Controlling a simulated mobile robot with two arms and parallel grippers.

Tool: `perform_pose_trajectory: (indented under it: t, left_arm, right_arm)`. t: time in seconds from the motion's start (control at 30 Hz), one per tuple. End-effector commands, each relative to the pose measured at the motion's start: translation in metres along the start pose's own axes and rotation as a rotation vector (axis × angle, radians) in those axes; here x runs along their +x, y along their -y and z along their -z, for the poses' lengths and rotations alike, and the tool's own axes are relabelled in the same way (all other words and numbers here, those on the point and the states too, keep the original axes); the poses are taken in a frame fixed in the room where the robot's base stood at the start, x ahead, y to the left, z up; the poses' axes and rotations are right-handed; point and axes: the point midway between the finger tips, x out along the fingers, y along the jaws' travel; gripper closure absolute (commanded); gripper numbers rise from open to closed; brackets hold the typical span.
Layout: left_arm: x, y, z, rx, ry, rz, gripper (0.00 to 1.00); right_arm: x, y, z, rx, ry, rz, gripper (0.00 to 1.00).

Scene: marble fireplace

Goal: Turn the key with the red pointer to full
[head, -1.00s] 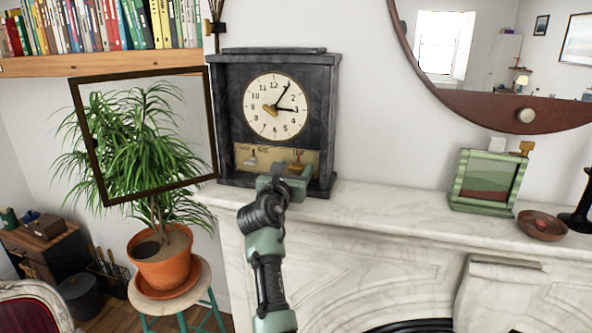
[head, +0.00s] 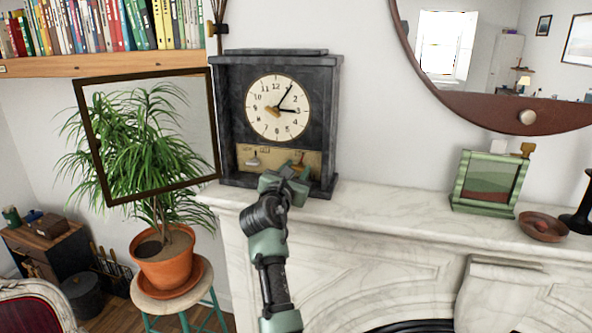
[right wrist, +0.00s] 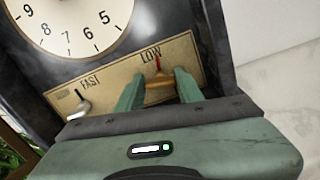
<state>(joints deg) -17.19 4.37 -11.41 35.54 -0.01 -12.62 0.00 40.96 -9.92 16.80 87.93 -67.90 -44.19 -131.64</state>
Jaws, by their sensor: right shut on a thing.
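The black mantel clock (head: 231,110) has a brass plate (head: 268,165) below its dial. At the plate's right side is a brass key (right wrist: 158,91) with a red pointer (right wrist: 158,65). In the right wrist view the pointer points up near the right end of the word "LOW". My right gripper (head: 294,176) is in front of the plate, rolled over, with its two fingers (right wrist: 159,93) on either side of the key, shut on it. The "full" mark is not readable. My left gripper is not in view.
A silver key (right wrist: 82,106) near "FAST" sits left on the same plate. The marble mantel (head: 400,205) is clear between the clock and a green picture frame (head: 457,183). A potted plant (head: 165,258) stands left on a stool.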

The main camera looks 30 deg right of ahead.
Motion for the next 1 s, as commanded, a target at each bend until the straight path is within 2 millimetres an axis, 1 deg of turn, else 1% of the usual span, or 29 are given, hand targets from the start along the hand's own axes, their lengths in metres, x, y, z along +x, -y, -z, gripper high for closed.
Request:
perform_pose_trajectory:
  t: [0.17,0.47,0.77,1.0]
  left_arm:
    - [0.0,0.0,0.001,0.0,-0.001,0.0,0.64]
    - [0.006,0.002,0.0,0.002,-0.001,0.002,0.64]
    - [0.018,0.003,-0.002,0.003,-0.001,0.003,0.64]
    - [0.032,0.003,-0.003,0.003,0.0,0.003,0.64]
  right_arm:
    - [0.001,0.001,0.001,0.16,-0.001,0.001,1.0]
    - [0.001,0.002,0.002,0.447,-0.001,0.001,1.0]
    - [0.0,0.002,0.003,0.734,-0.001,0.0,1.0]
    - [0.0,0.002,0.003,0.962,0.001,-0.002,1.0]
